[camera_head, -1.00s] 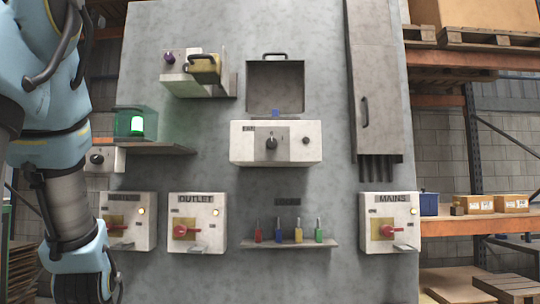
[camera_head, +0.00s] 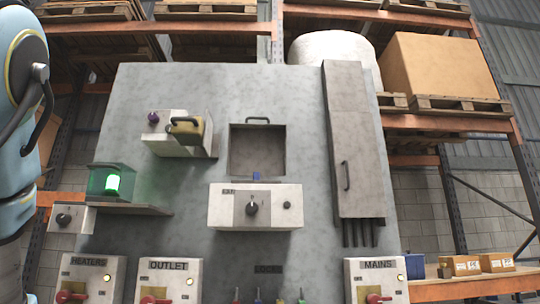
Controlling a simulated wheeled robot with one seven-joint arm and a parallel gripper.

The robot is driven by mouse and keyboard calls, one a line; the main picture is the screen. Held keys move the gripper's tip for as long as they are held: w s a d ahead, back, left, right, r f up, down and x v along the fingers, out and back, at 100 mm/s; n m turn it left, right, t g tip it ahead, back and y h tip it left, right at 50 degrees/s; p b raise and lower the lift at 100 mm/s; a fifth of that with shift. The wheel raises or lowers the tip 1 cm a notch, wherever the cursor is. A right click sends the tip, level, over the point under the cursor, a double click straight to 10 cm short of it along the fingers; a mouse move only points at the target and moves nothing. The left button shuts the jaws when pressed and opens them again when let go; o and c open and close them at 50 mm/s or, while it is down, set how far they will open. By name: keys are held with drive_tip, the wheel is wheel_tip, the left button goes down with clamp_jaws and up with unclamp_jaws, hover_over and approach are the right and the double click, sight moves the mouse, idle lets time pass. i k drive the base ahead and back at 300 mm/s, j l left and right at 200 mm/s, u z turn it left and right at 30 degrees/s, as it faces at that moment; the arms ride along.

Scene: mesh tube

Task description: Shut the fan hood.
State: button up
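The fan box (camera_head: 255,208) is a white box in the middle of the grey panel, with a dark knob and a small dark button on its front. The fan hood (camera_head: 257,151) stands raised above it as a grey, shallow, open-faced cover. Its dark handle (camera_head: 257,121) is at the top edge. A small blue piece (camera_head: 257,177) shows at the hood's lower edge. Part of my arm shows at the left edge, well left of the hood. My gripper is outside the view.
HEATERS, OUTLET (camera_head: 168,280) and MAINS (camera_head: 376,280) boxes line the bottom. Clear space lies in front of the hood.

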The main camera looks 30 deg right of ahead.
sight(262, 147)
drive_tip(key=l+u, duration=0.35)
drive_tip(key=k+l+u, duration=0.15)
drive_tip(key=u, duration=0.2)
drive_tip(key=k+l+u, duration=0.15)
drive_tip(key=k+l, duration=0.15)
drive_tip(key=l, duration=0.3)
drive_tip(key=k+l+u, duration=0.15)
drive_tip(key=k+l, duration=0.2)
drive_tip(key=l, duration=0.25)
drive_tip(key=k+l+u, duration=0.2)
drive_tip(key=k+l, duration=0.2)
drive_tip(key=l, duration=0.15)
